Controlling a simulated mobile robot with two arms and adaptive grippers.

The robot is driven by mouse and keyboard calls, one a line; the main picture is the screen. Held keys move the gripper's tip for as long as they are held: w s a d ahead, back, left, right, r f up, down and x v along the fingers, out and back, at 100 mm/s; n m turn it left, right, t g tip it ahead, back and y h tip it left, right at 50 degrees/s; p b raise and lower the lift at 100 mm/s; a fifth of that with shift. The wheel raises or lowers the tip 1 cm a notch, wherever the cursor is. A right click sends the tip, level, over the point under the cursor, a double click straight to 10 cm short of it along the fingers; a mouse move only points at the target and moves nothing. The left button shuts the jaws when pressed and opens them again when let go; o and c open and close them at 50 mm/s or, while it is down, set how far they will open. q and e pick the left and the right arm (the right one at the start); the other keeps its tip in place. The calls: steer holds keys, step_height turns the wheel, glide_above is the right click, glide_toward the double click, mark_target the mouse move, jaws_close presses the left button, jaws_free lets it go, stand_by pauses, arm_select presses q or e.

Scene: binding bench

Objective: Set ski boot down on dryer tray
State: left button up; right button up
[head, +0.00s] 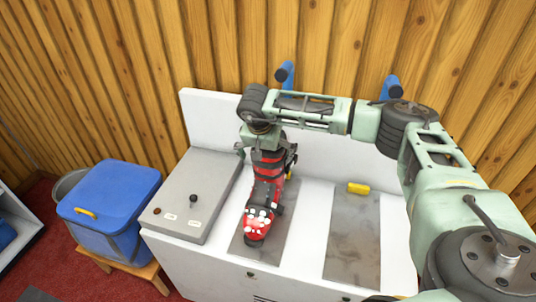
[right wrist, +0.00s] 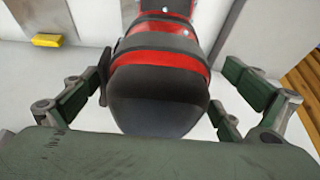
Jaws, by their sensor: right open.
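The red and black ski boot (head: 264,192) stands upright over the left grey metal plate (head: 279,226) on the white bench, its toe with white spots facing the front. The boot hides much of that plate, and its sole contact cannot be seen clearly. My right gripper (head: 267,152) is open at the top of the boot, with a finger on either side. In the right wrist view the boot's dark rounded cuff (right wrist: 160,95) lies between the spread fingers, with gaps on both sides. My left gripper is not in view.
A second grey plate (head: 353,245) with a yellow block (head: 358,188) lies bare to the right. A blue lidded bin (head: 110,195) is beside the bench. Blue-handled posts (head: 285,75) rise behind.

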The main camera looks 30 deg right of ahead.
steer(key=b+v, duration=0.2)
steer(key=v, duration=0.8)
steer(key=shift+s+a+r, duration=0.1)
steer(key=shift+r, duration=0.2)
